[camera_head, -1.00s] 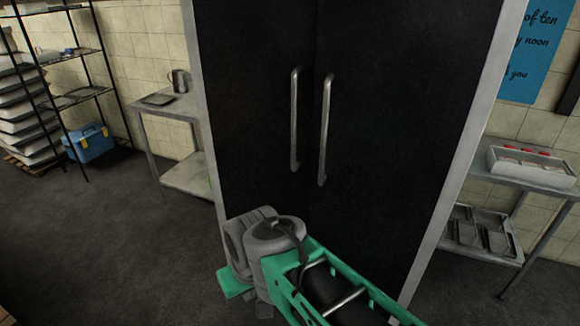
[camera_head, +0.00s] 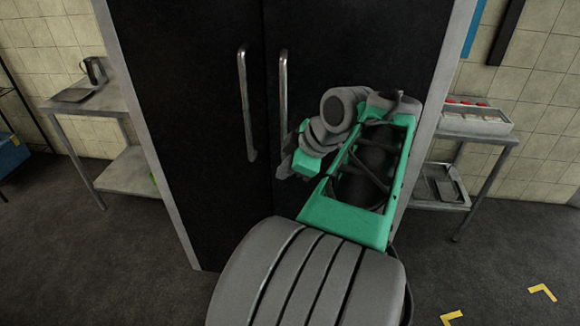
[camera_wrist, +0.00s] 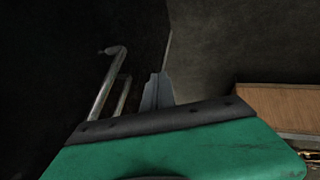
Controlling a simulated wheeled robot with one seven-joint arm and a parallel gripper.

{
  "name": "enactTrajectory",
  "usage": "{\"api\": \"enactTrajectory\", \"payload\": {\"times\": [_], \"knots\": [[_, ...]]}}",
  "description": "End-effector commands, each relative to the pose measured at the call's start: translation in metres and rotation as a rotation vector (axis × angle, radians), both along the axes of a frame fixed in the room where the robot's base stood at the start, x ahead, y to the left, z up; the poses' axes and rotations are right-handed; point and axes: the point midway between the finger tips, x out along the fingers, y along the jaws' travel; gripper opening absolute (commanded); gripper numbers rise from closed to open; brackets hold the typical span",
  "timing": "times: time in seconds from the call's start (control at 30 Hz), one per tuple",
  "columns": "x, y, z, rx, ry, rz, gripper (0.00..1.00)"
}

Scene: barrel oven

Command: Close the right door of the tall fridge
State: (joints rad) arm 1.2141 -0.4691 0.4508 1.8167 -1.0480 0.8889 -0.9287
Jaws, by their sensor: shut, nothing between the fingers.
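The tall fridge has two black doors in a pale frame. Its left door (camera_head: 190,120) and right door (camera_head: 345,45) meet at a vertical seam in the head view. Each has a long metal handle; the right handle (camera_head: 283,95) is partly hidden by my arm. The doors look about flush, but I cannot tell whether the right one is slightly ajar. My gripper (camera_head: 284,168) is near the lower end of the right handle, in front of the door. In the wrist view its fingers (camera_wrist: 157,90) are together and empty; contact with the door is unclear. Both handles (camera_wrist: 105,85) show to their left.
A metal table (camera_head: 95,103) with a jug stands left of the fridge. Another table (camera_head: 485,137) with a white tray (camera_head: 475,118) stands to the right. Yellow floor marks (camera_head: 542,292) lie at the lower right. The floor at the lower left is clear. A brown box-like object (camera_wrist: 280,105) shows in the wrist view.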

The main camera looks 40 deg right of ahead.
Motion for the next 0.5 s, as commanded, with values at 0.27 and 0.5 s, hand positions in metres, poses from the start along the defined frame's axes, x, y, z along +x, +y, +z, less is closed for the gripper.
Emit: {"api": "enactTrajectory", "payload": {"times": [0.27,0.5], "knots": [[-0.042,-0.044,0.015,-0.119,-0.06,0.107,0.0],[-0.018,-0.041,-0.017,-0.116,-0.061,0.11,0.0]]}}
